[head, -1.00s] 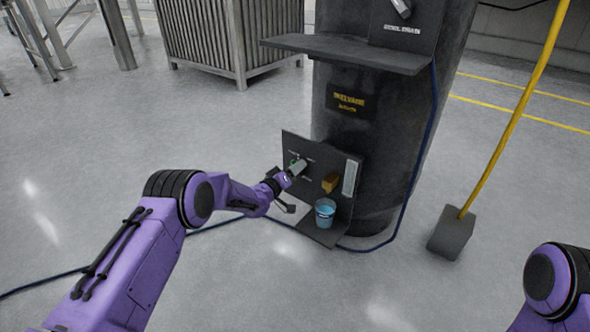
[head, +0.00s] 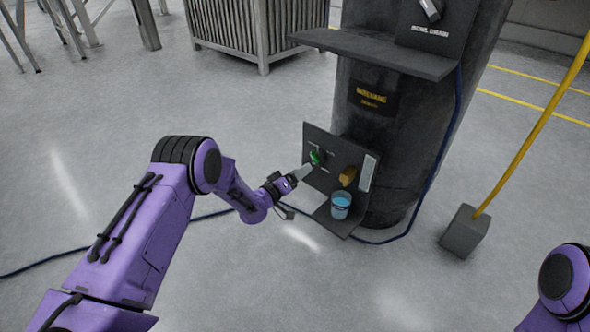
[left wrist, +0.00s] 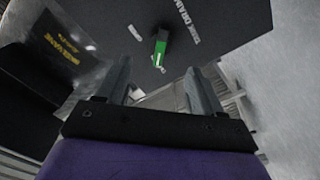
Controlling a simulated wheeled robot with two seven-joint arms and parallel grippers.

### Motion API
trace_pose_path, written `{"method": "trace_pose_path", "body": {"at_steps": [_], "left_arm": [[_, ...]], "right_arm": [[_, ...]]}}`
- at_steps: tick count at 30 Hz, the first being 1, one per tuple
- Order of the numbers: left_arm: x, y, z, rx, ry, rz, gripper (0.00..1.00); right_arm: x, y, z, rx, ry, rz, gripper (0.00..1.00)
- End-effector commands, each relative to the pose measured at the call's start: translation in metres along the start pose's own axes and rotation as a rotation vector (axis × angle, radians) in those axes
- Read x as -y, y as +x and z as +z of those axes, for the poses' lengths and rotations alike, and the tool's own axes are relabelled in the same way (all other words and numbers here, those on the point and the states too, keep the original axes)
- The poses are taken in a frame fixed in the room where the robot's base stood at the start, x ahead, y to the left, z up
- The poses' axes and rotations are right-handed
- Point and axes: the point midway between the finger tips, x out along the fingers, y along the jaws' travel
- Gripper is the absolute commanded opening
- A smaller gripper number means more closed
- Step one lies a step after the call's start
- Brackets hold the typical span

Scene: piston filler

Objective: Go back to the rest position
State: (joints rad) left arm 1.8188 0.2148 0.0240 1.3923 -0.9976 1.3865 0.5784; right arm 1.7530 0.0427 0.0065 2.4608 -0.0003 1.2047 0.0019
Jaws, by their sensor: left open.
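My left gripper (head: 303,172) is open and empty, just in front of the dark panel on the black column. In the left wrist view its two fingers (left wrist: 158,85) stand apart with nothing between them. A green switch handle (head: 316,157) sits on the panel just beyond the fingertips; it also shows in the left wrist view (left wrist: 160,47), apart from the fingers. My right arm shows only as a purple joint at the lower right, and its gripper is out of view.
A blue cup (head: 340,205) stands on the panel's low shelf (head: 335,222), below a yellow-brown block (head: 348,177). A wide dark shelf (head: 375,52) juts out above. A blue hose runs along the floor. A yellow-handled tool (head: 466,232) stands right.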

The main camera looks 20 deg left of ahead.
Motion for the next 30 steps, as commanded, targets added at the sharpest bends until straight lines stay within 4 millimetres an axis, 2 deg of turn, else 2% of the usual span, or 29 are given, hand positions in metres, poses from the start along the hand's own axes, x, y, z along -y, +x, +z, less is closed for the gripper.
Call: {"method": "trace_pose_path", "body": {"at_steps": [3,6,20,22,23,26,27,29,30], "left_arm": [[-0.001,-0.017,-0.001,0.001,0.0,-0.001,0.67],[0.0,-0.023,0.0,0.0,0.001,0.001,0.67],[0.001,-0.023,0.001,0.001,0.019,0.0,0.67],[0.012,-0.03,0.005,-0.005,0.073,-0.062,0.67],[0.022,-0.041,0.014,-0.002,0.08,-0.119,0.67],[0.053,-0.094,0.061,0.061,0.089,-0.347,0.67],[0.062,-0.122,0.083,0.103,0.093,-0.445,0.67],[0.073,-0.168,0.113,0.175,0.098,-0.583,0.67],[0.077,-0.198,0.13,0.224,0.103,-0.667,0.67]], "right_arm": [[-0.001,-0.007,-0.003,-0.001,-0.001,0.0,0.43],[-0.001,-0.007,-0.004,-0.001,-0.002,0.001,0.43],[-0.001,-0.007,-0.003,0.0,-0.003,0.001,0.43],[-0.001,-0.006,-0.003,0.0,-0.003,0.001,0.43],[-0.001,-0.006,-0.003,0.0,-0.003,0.001,0.43],[-0.001,-0.007,-0.003,0.0,-0.003,0.001,0.43],[-0.001,-0.007,-0.003,0.0,-0.003,0.001,0.43],[-0.001,-0.007,-0.003,0.0,-0.002,0.001,0.43],[-0.001,-0.007,-0.003,0.0,-0.002,0.001,0.43]]}}
